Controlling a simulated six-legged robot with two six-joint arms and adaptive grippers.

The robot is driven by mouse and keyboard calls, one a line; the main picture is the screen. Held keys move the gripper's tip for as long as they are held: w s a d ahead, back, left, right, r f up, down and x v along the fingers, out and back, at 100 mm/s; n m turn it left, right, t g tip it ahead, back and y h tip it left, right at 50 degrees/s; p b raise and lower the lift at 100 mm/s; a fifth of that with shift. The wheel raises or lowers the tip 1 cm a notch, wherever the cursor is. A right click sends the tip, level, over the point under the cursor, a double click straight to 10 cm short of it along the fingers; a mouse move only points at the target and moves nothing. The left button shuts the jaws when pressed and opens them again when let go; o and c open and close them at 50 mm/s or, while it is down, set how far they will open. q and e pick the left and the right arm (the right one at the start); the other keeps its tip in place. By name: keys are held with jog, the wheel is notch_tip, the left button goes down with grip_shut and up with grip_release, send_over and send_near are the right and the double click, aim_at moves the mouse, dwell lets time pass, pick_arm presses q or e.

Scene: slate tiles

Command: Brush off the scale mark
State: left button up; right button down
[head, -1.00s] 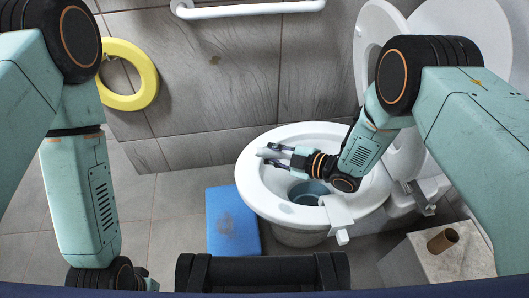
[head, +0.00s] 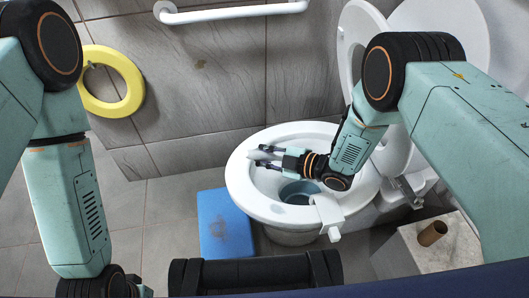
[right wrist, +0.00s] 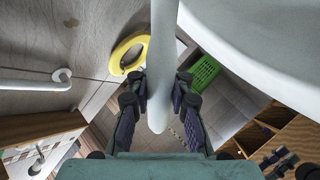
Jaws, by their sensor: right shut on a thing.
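The white toilet bowl (head: 238,180) stands at the middle right of the head view, its seat and lid raised. A faint grey-blue patch (head: 279,209), which may be the scale mark, shows on its front rim. My right gripper (head: 262,156) is over the left part of the bowl. It is shut on a smooth, pale, long thing that looks like a brush handle; the handle (right wrist: 160,95) lies between the fingers in the right wrist view. No bristles can be made out. My left arm hangs at the left; its gripper is out of view.
A white holder (head: 327,212) hangs on the front rim. A stained blue mat (head: 212,207) lies left of the bowl. A yellow ring (head: 132,72) and a white grab bar (head: 235,11) are on the wall. A brown roll (head: 432,233) stands on a marble-topped box. A green basket (right wrist: 204,73) shows behind.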

aim_at(265, 157)
jog(key=shift+w+a+f+b, duration=0.1)
jog(key=shift+a+f+b, duration=0.1)
jog(key=shift+a, duration=1.2)
jog(key=shift+a+f+b, duration=0.1)
jog(key=shift+a+b, duration=0.1)
jog(key=shift+a, duration=1.2)
jog(key=shift+w+d, duration=0.25)
jog(key=shift+d, duration=0.7)
jog(key=shift+w+d, duration=0.2)
jog(key=shift+d, duration=0.7)
jog(key=shift+d+r, duration=0.1)
jog(key=shift+d, duration=1.7)
jog(key=s+r+p, duration=0.1)
jog(key=p, duration=0.1)
jog(key=s+r+p, duration=0.1)
jog(key=s+p, duration=0.1)
jog(key=shift+s+d+r+p, duration=0.1)
jog(key=shift+s+d+p, duration=0.05)
jog(key=shift+s+p, duration=0.15)
notch_tip(265, 157, up, 14)
jog(key=p, duration=1.1)
jog(key=shift+p, duration=0.35)
